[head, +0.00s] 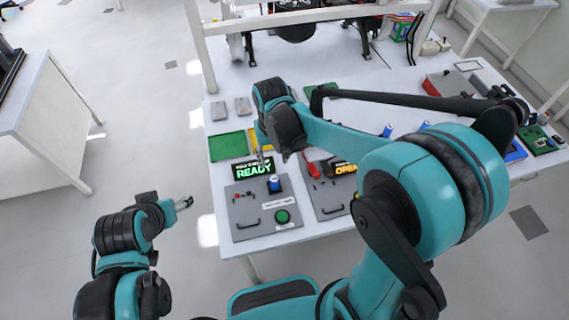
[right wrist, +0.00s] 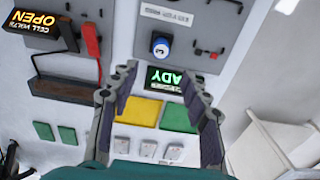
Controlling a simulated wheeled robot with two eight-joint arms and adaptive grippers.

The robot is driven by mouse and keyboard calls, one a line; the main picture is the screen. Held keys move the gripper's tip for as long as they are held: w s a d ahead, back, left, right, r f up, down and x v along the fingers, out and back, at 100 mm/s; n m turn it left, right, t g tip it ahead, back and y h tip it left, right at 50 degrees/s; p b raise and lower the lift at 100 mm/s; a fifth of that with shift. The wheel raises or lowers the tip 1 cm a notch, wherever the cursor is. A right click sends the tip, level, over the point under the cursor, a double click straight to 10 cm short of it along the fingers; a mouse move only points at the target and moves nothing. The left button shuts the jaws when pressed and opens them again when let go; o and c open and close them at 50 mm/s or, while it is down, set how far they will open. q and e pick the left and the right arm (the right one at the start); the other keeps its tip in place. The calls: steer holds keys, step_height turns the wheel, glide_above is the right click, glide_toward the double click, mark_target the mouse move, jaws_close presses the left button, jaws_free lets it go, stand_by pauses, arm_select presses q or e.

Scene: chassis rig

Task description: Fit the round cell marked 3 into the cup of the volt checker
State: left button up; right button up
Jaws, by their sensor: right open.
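A neighbouring panel has an OPEN display (head: 345,168), whose wrist-view copy (right wrist: 35,22) reads "CELL VOLTS".
Other blue cells (head: 387,130) stand farther right on the table. A green tray (head: 227,146) and a yellow tray (right wrist: 145,112) lie near the READY display. A green button (head: 282,216) sits at the front.

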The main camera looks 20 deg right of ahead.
steer(key=s+d+r+t, duration=0.7)
steer(key=s+d, duration=0.1)
steer(key=s, duration=0.3)
steer(key=shift+s+r, duration=0.2)
steer(key=shift+s, duration=0.05)
step_height(320, 180, down, 8)
steer(key=b, duration=0.7)
steer(key=shift+r+b, duration=0.15)
steer(key=shift+b, duration=0.25)
stand_by(0.8)
